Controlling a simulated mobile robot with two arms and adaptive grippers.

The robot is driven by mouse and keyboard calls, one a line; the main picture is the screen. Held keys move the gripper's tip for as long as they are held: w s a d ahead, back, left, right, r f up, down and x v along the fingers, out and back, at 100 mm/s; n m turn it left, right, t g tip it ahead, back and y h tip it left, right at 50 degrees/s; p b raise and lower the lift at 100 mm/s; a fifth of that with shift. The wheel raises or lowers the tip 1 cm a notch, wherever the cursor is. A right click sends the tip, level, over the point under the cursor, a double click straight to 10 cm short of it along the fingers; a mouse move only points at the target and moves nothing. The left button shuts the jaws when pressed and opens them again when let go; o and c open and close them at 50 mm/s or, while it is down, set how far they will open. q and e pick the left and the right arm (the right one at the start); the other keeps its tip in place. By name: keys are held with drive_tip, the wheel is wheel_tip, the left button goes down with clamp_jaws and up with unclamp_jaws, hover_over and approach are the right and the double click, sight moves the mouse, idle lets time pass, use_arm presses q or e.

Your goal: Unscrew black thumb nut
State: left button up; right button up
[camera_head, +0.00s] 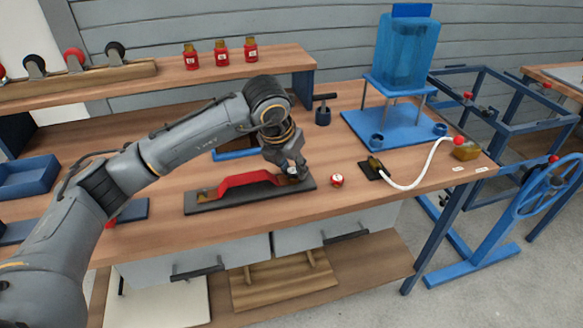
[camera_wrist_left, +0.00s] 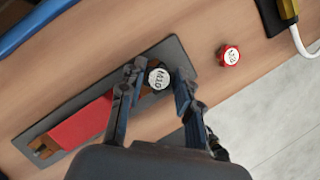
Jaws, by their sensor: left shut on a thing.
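The black thumb nut (camera_wrist_left: 158,78) has a white top marked M10 and sits at one end of a dark base plate (camera_head: 205,207). A red handle-shaped piece (camera_head: 243,181) lies along the same plate and also shows in the left wrist view (camera_wrist_left: 82,124). My left gripper (camera_head: 291,172) reaches down over the plate's right end. Its fingers (camera_wrist_left: 157,82) are shut on the black thumb nut, one on each side. In the head view the fingers mostly hide the nut. My right gripper is in neither view.
A red round nut (camera_head: 337,181) stands on the bench just right of the plate. Farther right are a dark pad (camera_head: 370,168) with a white hose and a blue stand (camera_head: 395,124). A shelf (camera_head: 150,88) with red containers runs behind.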

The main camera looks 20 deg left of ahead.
use_arm(q)
drive_tip(key=n+y, duration=0.1)
drive_tip(key=n, duration=0.3)
drive_tip(key=shift+d+y+b, duration=0.15)
drive_tip(key=shift+y+b, duration=0.15)
drive_tip(key=shift+y, duration=0.1)
drive_tip(key=n+y, duration=0.1)
drive_tip(key=n, duration=0.2)
drive_tip(key=shift+n+y, duration=0.3)
drive_tip(key=shift+n, duration=0.7)
drive_tip(key=shift+r, duration=0.1)
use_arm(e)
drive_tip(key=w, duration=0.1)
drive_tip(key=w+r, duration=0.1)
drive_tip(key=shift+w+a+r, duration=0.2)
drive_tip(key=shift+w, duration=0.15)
use_arm(q)
drive_tip(key=shift+r, duration=0.2)
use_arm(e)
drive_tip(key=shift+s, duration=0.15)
use_arm(q)
drive_tip(key=shift+r+p, duration=0.45)
drive_tip(key=shift+r, duration=0.3)
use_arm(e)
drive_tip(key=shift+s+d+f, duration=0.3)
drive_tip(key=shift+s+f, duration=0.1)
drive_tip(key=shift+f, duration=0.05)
